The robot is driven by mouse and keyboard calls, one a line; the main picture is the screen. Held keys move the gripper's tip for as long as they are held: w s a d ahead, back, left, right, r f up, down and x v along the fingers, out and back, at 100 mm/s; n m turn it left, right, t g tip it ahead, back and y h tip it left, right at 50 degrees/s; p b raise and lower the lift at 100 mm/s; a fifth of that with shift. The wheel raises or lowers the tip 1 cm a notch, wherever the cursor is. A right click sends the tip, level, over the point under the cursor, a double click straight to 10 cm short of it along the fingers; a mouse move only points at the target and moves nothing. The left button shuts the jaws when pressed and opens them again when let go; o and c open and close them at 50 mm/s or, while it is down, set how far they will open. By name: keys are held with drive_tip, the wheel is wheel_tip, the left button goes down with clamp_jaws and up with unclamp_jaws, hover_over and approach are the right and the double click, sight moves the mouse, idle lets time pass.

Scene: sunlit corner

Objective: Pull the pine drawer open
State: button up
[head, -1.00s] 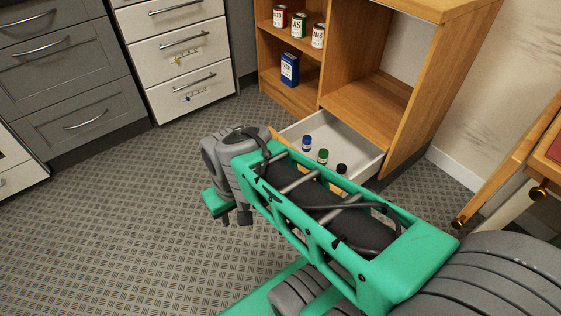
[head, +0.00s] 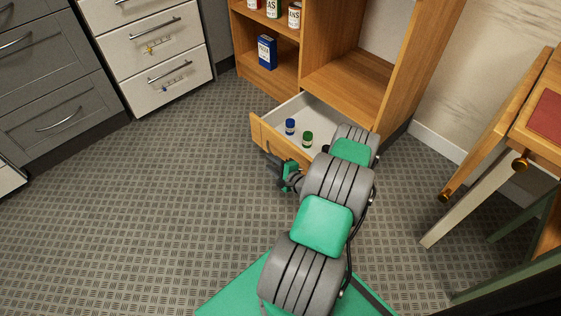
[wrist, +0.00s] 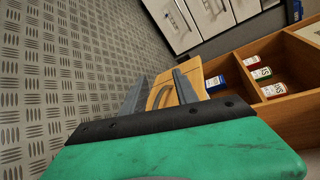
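The pine drawer (head: 257,134) stands pulled out from the bottom of the wooden shelf unit in the head view, with a pale inside. Its front (wrist: 169,78) also shows in the wrist view, with a dark handle (wrist: 163,96) on it. My gripper (head: 278,166) is low at the drawer's front, partly hidden by my arm. In the wrist view its two grey fingers (wrist: 160,93) are apart, with the drawer front and handle seen between them. I cannot tell whether they touch the handle.
A blue-capped bottle (head: 290,126) and a green-capped bottle (head: 308,138) stand in the drawer. Tins and a blue box (head: 266,52) sit on the shelves. A desk with brass knobs (head: 519,164) is at right. The floor at left is clear.

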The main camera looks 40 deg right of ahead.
drive_tip(key=s+d+f+m+h, duration=0.3)
drive_tip(key=s+f+m, duration=0.1)
drive_tip(key=s+m, duration=0.1)
drive_tip(key=shift+h, duration=0.4)
drive_tip(key=x, duration=0.2)
drive_tip(key=b+x, duration=0.1)
drive_tip(key=x, duration=0.2)
drive_tip(key=b+x, duration=0.1)
drive_tip(key=x, duration=0.1)
drive_tip(key=shift+w+d, duration=0.1)
drive_tip(key=shift+d, duration=0.25)
drive_tip(key=shift+c, duration=0.3)
clamp_jaws()
